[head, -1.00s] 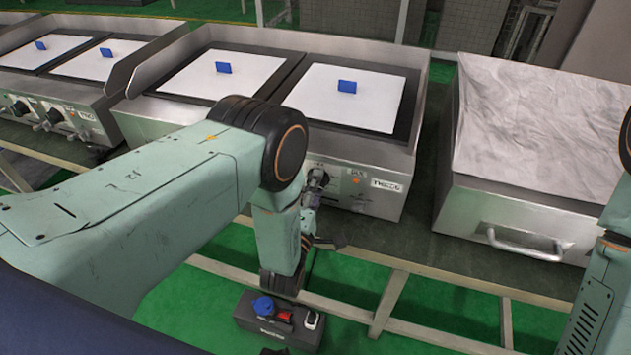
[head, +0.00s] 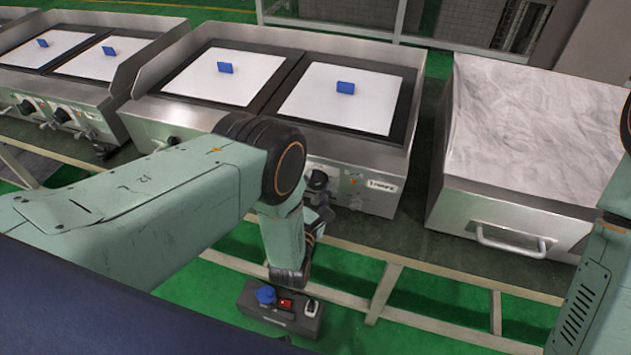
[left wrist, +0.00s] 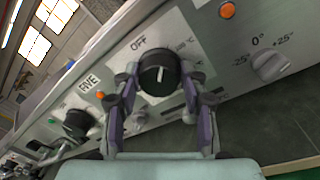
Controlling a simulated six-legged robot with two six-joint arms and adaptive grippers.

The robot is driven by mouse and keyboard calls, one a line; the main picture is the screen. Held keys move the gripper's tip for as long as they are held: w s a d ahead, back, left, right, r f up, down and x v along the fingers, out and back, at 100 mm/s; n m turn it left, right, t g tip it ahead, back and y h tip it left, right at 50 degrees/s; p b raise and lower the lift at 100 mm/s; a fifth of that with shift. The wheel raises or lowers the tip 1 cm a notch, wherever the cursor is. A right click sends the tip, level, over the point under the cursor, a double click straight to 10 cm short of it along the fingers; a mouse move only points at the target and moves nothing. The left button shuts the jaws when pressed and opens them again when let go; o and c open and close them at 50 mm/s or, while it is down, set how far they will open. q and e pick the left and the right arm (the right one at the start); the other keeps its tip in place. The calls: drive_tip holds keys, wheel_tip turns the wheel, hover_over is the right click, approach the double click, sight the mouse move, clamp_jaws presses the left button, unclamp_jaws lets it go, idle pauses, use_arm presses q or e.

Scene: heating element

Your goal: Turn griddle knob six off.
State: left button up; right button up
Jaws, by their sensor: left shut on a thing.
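The black griddle knob (left wrist: 158,72) is on the steel front panel, with the OFF mark (left wrist: 138,43) just above and left of it. Its white pointer line stands nearly upright in the left wrist view. My left gripper (left wrist: 160,80) is shut on this knob, one purple-padded finger on each side. In the head view the knob (head: 317,180) shows on the front of the middle griddle's right half, with my left gripper (head: 319,204) at it, partly hidden by my arm. My right gripper is out of view; only my right arm shows at the right edge.
Another black knob (left wrist: 77,124) sits left on the panel, near a tag that seems to read FIVE (left wrist: 88,84). A grey dial (left wrist: 270,66) and orange lamp (left wrist: 227,10) are to the right. A closed steel box (head: 510,190) stands right; a dark case (head: 280,312) lies below.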

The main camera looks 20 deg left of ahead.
use_arm(q)
drive_tip(key=n+p, duration=0.2)
drive_tip(key=n, duration=0.1)
drive_tip(key=shift+r+n, duration=0.3)
drive_tip(key=n+p, duration=0.2)
drive_tip(key=p, duration=0.1)
drive_tip(key=shift+n+p, duration=0.35)
drive_tip(key=shift+n, duration=0.05)
drive_tip(key=shift+f, duration=0.1)
drive_tip(key=o, duration=1.2)
drive_tip(key=shift+f+g, duration=0.1)
drive_tip(key=shift+g, duration=0.2)
drive_tip(key=shift+c, duration=0.2)
